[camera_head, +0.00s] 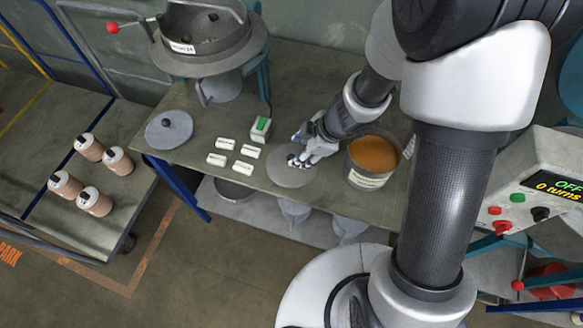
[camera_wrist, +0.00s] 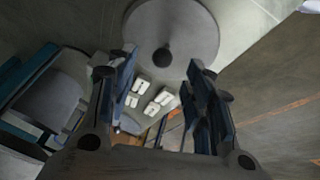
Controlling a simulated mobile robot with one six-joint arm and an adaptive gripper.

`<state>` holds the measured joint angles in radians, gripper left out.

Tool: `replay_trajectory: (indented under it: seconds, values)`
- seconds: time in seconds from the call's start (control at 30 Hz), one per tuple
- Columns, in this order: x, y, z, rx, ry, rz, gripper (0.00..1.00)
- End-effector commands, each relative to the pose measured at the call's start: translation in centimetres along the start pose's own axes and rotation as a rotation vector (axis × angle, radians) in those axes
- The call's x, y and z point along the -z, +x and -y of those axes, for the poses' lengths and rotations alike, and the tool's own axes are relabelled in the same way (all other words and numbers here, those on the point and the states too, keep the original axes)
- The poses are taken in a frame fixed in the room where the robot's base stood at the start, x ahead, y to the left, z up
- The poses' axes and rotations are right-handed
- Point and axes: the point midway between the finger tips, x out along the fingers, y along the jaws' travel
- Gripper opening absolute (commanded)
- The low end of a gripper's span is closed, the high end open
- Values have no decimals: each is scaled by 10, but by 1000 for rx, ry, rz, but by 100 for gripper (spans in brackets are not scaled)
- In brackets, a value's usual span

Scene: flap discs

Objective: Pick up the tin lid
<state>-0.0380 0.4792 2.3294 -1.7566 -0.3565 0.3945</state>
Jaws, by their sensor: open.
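The tin lid (camera_head: 290,178), a flat grey disc, lies on the table left of the open tin (camera_head: 372,162) with orange contents. In the wrist view the lid (camera_wrist: 185,25) is at the top centre, with a dark round knob (camera_wrist: 163,57) on it. My gripper (camera_head: 301,160) is over the lid and hides its knob in the head view. In the wrist view my gripper (camera_wrist: 160,68) is open, its two fingers on either side of the knob with gaps on both sides. I cannot tell the exact height of the fingertips above the lid.
Several white labelled blocks (camera_head: 236,152) lie left of the lid. A similar knobbed disc (camera_head: 168,130) sits at the table's left end. A hopper machine (camera_head: 205,50) stands at the back, with a small green-switched box (camera_head: 261,128) near it. A control box (camera_head: 540,185) is at right.

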Motion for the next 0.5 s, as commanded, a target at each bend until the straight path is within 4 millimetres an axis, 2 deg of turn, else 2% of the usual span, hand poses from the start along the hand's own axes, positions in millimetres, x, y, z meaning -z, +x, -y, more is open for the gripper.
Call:
replay_trajectory:
  seconds: [0.27,0.5]
  values:
    - [0,13,1,-1,0,0,47]
    - [-1,44,5,0,-1,0,47]
